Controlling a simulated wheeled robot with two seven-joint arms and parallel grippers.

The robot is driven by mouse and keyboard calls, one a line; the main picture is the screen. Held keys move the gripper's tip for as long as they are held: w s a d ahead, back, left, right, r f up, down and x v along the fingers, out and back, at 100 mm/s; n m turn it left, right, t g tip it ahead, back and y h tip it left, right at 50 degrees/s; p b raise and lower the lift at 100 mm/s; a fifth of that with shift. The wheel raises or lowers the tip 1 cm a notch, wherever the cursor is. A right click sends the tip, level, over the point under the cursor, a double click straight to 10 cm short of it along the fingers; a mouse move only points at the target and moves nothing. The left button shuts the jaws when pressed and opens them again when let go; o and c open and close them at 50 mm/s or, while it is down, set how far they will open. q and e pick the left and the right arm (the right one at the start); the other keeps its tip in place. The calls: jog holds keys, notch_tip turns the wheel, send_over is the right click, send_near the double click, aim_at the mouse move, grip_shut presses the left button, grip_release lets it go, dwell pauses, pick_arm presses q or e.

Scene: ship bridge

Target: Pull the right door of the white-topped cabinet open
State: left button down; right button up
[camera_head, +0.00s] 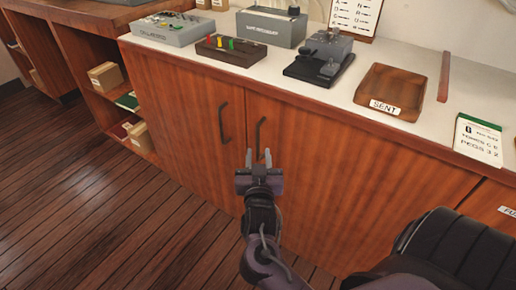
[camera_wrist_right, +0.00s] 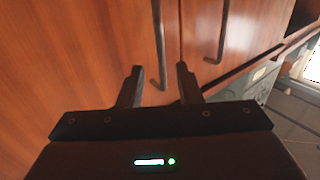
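The white-topped cabinet (camera_head: 175,95) has two brown wooden doors, both shut. The right door (camera_head: 320,170) has a dark bar handle (camera_head: 261,134) near its left edge; the left door (camera_head: 180,115) has its own handle (camera_head: 224,121). My right gripper (camera_head: 259,158) is at the lower end of the right door's handle, fingers apart and pointing at the door. In the right wrist view the handle's end (camera_wrist_right: 157,70) shows between the open fingertips (camera_wrist_right: 160,72). I cannot tell whether they touch it. The other handle (camera_wrist_right: 219,30) is to the right there. My left gripper is out of view.
On the white top stand a grey box (camera_head: 270,28), a black telegraph key (camera_head: 320,58), a wooden tray (camera_head: 391,88) and a notepad (camera_head: 479,139). An open shelf unit with boxes (camera_head: 105,76) is at the left. The plank floor (camera_head: 90,200) is clear.

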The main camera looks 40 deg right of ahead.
aim_at(258, 143)
jog(key=shift+x, duration=2.4)
jog(key=shift+a, duration=0.1)
jog(key=shift+c, duration=0.3)
grip_shut()
